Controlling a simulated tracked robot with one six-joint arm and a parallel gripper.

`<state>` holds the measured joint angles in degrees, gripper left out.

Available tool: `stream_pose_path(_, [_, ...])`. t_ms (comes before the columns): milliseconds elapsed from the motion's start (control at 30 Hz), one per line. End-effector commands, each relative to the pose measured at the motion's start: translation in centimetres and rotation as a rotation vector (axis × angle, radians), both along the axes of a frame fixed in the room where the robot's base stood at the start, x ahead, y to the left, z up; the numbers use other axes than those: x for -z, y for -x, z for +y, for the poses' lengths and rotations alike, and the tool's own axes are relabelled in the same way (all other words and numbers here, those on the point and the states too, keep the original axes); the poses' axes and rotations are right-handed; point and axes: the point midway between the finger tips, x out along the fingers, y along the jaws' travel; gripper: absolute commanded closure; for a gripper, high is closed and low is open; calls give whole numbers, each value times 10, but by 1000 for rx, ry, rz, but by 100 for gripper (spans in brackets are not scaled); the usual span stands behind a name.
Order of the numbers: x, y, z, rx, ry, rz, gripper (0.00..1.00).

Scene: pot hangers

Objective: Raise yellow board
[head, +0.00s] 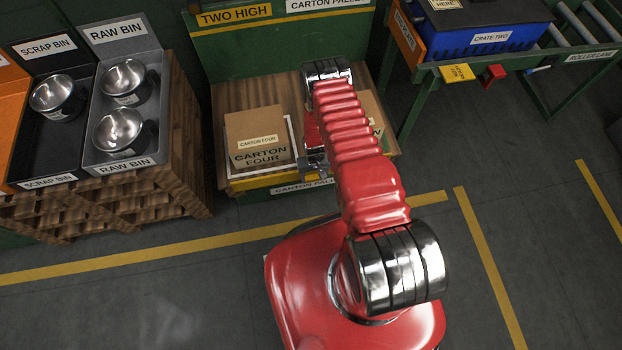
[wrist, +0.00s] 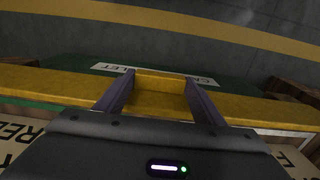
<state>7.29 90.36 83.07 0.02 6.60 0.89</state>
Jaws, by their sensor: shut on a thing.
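The yellow board (head: 250,182) runs along the front edge of the carton pallet station, below the cartons. It crosses the wrist view as a long yellow bar (wrist: 50,82). My gripper (wrist: 158,82) has one finger on each side of a yellow middle part of the board and is shut on it. In the head view my gripper (head: 317,168) is at the board's front, partly covered by my red arm. The board's right part is hidden behind the arm in that view.
Carton four (head: 257,138) stands left of my arm; another carton (head: 372,118) is partly hidden at right. A green back panel (head: 240,52) rises behind them. The raw bin (head: 152,83) and scrap bin (head: 30,135) stand left, the roller lane (head: 590,58) right. The front floor is clear.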

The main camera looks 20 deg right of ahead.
Motion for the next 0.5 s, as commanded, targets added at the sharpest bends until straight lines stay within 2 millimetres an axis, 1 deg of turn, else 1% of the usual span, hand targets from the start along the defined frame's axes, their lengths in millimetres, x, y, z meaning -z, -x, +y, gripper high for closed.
stream_pose_path(33, [-4, -1, -6, 10, 0, -2, 78])
stream_pose_path(100, [-6, 1, -8, 15, 0, -1, 78])
stream_pose_path(433, [-8, 1, -9, 20, 0, 0, 78])
stream_pose_path(467, [-8, 1, -9, 20, 0, 0, 36])
stream_pose_path(500, [-8, 1, -9, 20, 0, -1, 33])
